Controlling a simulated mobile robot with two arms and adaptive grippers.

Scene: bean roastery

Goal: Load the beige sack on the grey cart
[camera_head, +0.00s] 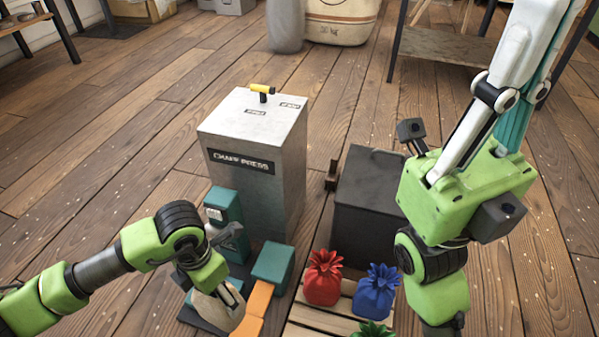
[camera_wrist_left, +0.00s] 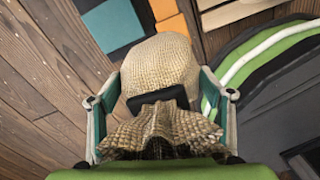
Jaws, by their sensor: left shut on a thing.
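The beige sack (camera_head: 226,314) is at the lower left of the head view, below my left gripper (camera_head: 217,296). In the left wrist view, the woven beige sack (camera_wrist_left: 160,62) sits between the teal fingers of my left gripper (camera_wrist_left: 158,92), which are shut on it. Its gathered neck, with a dark band, faces my wrist. I cannot tell whether its underside touches anything. No grey cart can be made out for certain; a dark grey box (camera_head: 370,195) stands right of centre. My right arm comes down on the right, but its fingers are out of view.
The grey chaff press (camera_head: 246,200) stands beyond my left gripper. A teal block (camera_head: 272,265) and an orange strip (camera_head: 260,298) lie close right of the sack. A wooden pallet (camera_head: 310,318) carries red (camera_head: 323,283), blue (camera_head: 376,291) and green sacks.

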